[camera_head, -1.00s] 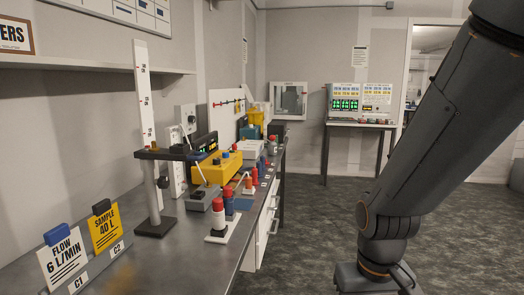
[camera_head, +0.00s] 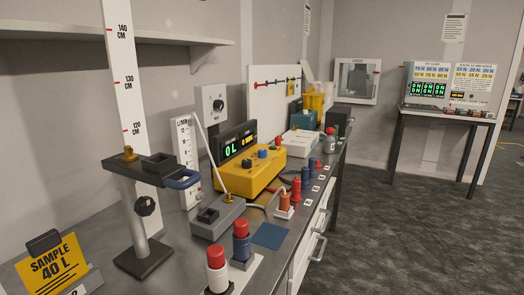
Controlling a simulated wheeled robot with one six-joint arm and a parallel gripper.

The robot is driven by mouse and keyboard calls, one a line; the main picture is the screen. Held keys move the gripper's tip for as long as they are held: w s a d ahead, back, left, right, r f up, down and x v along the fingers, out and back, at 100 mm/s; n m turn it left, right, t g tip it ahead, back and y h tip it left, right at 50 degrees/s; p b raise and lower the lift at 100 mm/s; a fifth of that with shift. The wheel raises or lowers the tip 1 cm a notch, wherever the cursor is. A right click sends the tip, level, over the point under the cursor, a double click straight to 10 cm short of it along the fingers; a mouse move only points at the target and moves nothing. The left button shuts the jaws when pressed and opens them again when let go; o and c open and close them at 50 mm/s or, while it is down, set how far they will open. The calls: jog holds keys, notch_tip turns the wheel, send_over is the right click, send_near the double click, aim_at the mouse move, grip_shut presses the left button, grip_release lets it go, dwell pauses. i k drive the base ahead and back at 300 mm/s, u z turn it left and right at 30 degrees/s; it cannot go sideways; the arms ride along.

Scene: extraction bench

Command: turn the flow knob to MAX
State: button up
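A black round knob (camera_head: 218,105) sits on a light grey panel (camera_head: 211,92) with marks around it. It is likely the flow knob, but its lettering is too small to read. A white flow scale (camera_head: 184,160) marked L/MIN stands just left of and below it. A yellow box (camera_head: 247,176) to its lower right carries a blue knob (camera_head: 262,154) and a dark one (camera_head: 246,163). A black display (camera_head: 238,147) behind it reads 0 L in green, with a second reading in yellow. My gripper is not in view.
A clamp stand (camera_head: 141,225) with a tall height ruler (camera_head: 124,90) stands in the left foreground. Red and blue fittings (camera_head: 241,240) and a grey box (camera_head: 217,218) line the bench front. A yellow SAMPLE 40 L card (camera_head: 50,265) is lower left. Floor (camera_head: 410,240) at right is clear.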

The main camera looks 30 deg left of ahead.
aim_at(247, 163)
jog(key=u, duration=0.4)
jog(key=i, duration=0.95)
jog(key=u, duration=0.6)
